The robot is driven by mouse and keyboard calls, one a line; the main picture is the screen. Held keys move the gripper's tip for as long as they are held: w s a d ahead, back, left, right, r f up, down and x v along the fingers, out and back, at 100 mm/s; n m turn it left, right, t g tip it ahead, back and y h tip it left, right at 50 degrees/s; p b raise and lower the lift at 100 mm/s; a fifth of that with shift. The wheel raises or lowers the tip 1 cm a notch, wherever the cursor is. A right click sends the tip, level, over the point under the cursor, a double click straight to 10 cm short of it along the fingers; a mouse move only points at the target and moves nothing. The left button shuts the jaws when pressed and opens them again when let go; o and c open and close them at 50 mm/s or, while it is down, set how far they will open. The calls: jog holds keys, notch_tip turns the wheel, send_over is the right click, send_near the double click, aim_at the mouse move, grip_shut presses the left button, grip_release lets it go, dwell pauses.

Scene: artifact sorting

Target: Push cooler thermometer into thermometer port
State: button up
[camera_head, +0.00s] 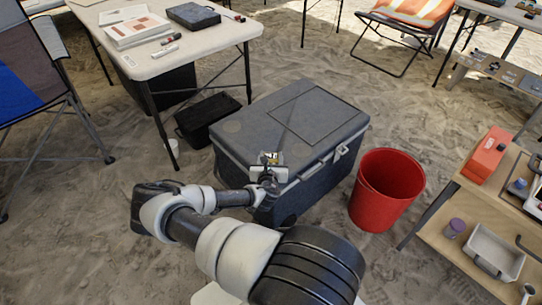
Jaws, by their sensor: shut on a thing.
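The cooler (317,128) is a dark grey box with a closed lid, standing on the sand in the middle of the view. My gripper (268,172) is at the cooler's near upper edge, at the end of my arm. A small pale and black piece with a bit of yellow (270,158) shows right at my gripper; it may be the thermometer, but it is too small to tell. The fingertips are largely hidden. The thermometer port cannot be made out, and whether the piece touches the cooler is unclear.
A red bucket (386,188) stands right of the cooler. A wooden shelf (443,231) with a white tray and small items is at the right. A folding table (190,46) and a black crate (207,119) are behind left. A camp chair (40,90) is far left.

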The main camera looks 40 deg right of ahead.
jog(key=shift+f, duration=0.85)
jog(key=o, duration=1.1)
jog(key=shift+o, duration=0.2)
jog(key=shift+s, duration=0.1)
jog(key=p+v, duration=0.3)
jog(key=v, duration=1.4)
jog(key=shift+s, duration=0.1)
